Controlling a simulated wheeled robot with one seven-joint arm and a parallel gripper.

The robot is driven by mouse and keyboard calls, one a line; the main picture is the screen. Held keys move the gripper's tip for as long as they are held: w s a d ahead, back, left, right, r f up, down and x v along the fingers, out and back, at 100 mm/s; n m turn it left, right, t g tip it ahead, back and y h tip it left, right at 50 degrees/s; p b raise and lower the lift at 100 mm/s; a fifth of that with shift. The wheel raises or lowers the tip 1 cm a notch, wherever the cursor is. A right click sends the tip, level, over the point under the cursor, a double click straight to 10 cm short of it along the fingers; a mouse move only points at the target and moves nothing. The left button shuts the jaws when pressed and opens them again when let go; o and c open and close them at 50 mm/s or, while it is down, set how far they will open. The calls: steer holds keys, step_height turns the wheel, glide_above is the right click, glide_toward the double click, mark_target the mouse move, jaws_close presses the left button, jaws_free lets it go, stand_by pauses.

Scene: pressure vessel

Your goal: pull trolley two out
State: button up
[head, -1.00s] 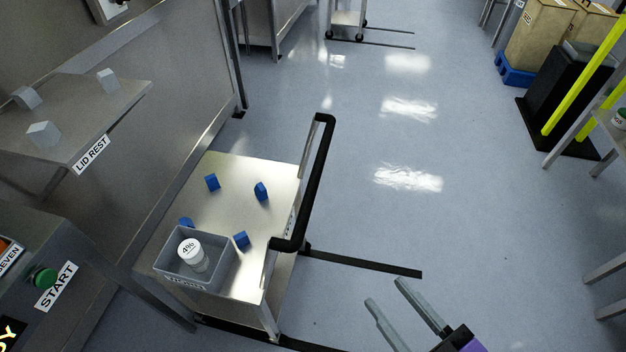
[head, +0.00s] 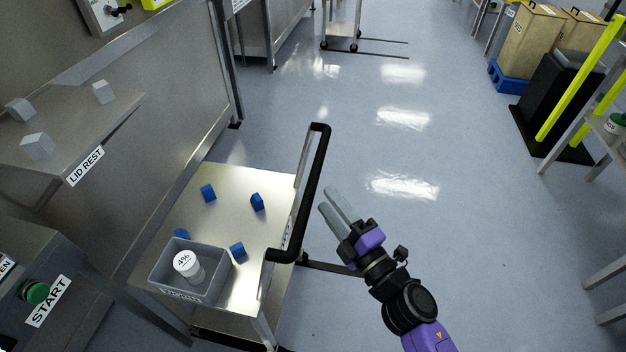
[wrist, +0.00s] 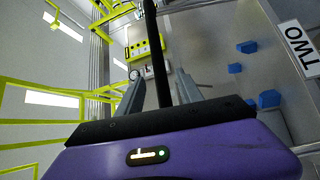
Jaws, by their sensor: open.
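The trolley (head: 224,196) stands at lower centre in the head view, with a metal top and a black push handle (head: 314,190) on its right side. In the wrist view a sign reading TWO (wrist: 299,46) shows on the trolley. My gripper (head: 332,198) is open, just right of the handle in the head view. In the wrist view the black handle bar (wrist: 157,55) runs between the two fingers (wrist: 160,95); I cannot tell whether either finger touches it.
A grey bin (head: 187,274) holding a white 4% container (head: 187,264) and several blue blocks (head: 257,202) are on the trolley. A lid rest shelf (head: 70,130) and start button (head: 36,291) are left.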

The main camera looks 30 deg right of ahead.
mark_target(313, 182)
steer(key=w, duration=0.2)
steer(key=w+p, duration=0.1)
steer(key=w, duration=0.1)
steer(key=w+r, duration=0.1)
steer(key=w, duration=0.2)
steer(key=shift+w, duration=0.1)
jaws_close()
stand_by(1.3)
